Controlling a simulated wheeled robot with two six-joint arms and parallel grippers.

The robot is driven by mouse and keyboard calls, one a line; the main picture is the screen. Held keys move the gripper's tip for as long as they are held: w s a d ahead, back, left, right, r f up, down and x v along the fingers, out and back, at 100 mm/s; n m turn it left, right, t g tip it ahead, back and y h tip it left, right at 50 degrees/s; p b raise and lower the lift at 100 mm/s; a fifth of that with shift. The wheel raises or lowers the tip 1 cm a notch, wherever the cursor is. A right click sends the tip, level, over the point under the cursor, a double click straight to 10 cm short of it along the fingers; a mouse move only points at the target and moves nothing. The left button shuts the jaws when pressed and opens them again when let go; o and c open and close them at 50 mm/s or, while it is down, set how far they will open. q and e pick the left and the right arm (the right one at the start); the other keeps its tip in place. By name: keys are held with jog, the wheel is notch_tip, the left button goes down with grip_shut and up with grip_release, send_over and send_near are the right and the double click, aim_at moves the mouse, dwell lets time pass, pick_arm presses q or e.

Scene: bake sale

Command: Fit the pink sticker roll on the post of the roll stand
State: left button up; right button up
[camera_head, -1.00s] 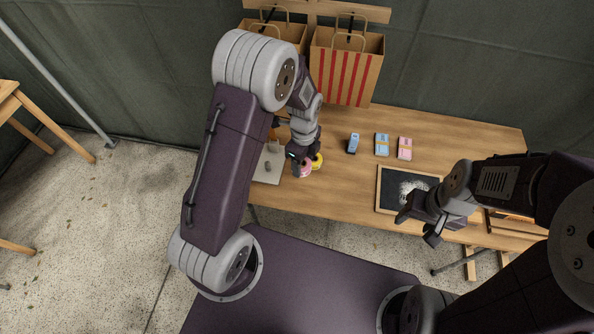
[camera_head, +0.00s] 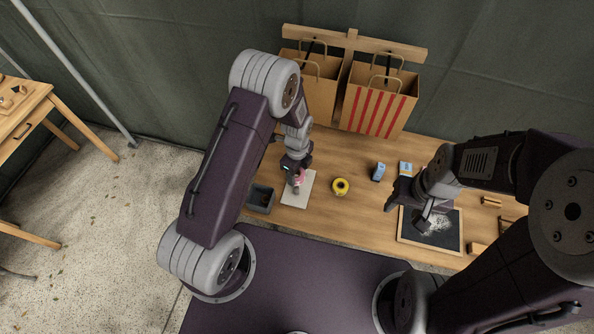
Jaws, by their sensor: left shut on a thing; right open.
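My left gripper (camera_head: 294,182) is shut on the pink sticker roll (camera_head: 299,178), which is small and partly hidden by the fingers. It is over the pale flat base of the roll stand (camera_head: 309,188). The stand's post is hidden behind the gripper and roll, so I cannot tell whether the roll is around the post or above it. My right gripper (camera_head: 407,213) is open and empty near the chalkboard's left end.
A yellow roll (camera_head: 340,187) lies right of the stand. A grey bin (camera_head: 260,198) is to its left. A blue item (camera_head: 378,172), a light blue packet (camera_head: 405,169) and a framed chalkboard (camera_head: 445,241) are further right.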

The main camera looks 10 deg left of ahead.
pick_arm(q)
jog(key=shift+s+f+b, duration=0.1)
jog(key=shift+f+b, duration=0.35)
jog(key=shift+f, duration=0.15)
jog(key=b, duration=0.4)
send_over(297, 188)
notch_tip(297, 188, down, 4)
jog(key=shift+f, duration=0.25)
jog(key=shift+p, duration=0.3)
jog(key=shift+d+r, duration=0.1)
jog(key=shift+f, duration=0.2)
dwell(0.3)
jog(key=shift+f, duration=0.35)
jog(key=shift+f+b, duration=2.25)
jog(key=shift+f, duration=0.35)
